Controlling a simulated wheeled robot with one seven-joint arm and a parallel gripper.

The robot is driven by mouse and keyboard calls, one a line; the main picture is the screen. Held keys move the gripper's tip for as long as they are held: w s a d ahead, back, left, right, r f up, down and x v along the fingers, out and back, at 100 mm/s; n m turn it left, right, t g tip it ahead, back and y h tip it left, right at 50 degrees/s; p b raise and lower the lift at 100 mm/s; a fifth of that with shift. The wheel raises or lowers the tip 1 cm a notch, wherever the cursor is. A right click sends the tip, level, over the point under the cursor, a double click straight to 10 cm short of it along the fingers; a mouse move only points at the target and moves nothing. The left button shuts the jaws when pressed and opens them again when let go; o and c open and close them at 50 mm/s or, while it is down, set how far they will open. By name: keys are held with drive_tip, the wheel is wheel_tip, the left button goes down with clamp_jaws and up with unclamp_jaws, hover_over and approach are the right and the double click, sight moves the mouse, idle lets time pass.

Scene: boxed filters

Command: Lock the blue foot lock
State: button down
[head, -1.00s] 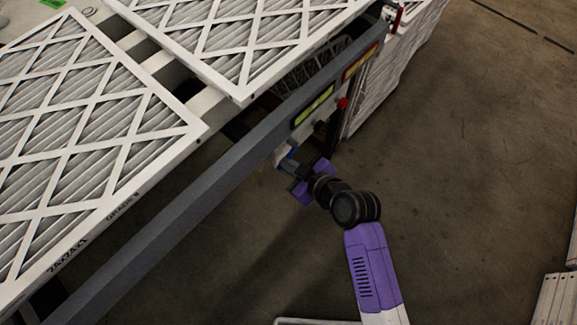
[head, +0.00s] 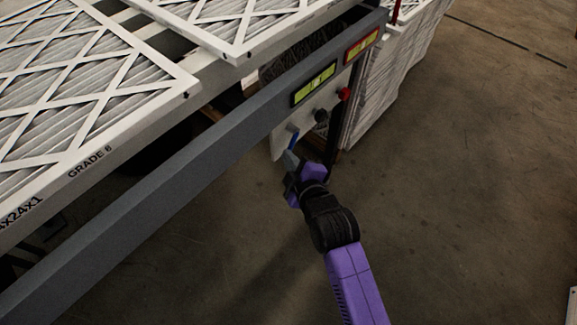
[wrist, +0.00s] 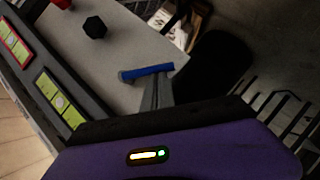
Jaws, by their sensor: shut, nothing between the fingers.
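The blue foot lock (wrist: 147,72) is a short blue bar on a pale grey panel (wrist: 112,60) in the wrist view. In the head view its blue part (head: 293,141) shows just above my gripper tip. My gripper (head: 289,160) is shut and empty, with its fingertips at the lower side of the blue bar. In the wrist view the fingers (wrist: 158,92) end close under the bar's right half. I cannot tell whether they touch it.
A black knob (head: 321,116) and a red button (head: 344,94) stick out of the same panel. A grey rail (head: 190,160) with yellow-green labels runs above it. Boxed filters (head: 85,90) lie on top.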

drive_tip(key=f+n+t+b, duration=0.1)
drive_tip(key=b, duration=0.1)
drive_tip(key=w+d+f+n+t+b, duration=0.1)
drive_tip(key=n+b, duration=0.1)
drive_tip(key=w+d+f+n+t+b, duration=0.1)
drive_tip(key=b, duration=0.1)
drive_tip(key=shift+w+f+t, duration=0.15)
drive_tip(key=shift+w+t, duration=0.05)
drive_tip(key=shift+t, duration=0.2)
idle(0.3)
idle(0.4)
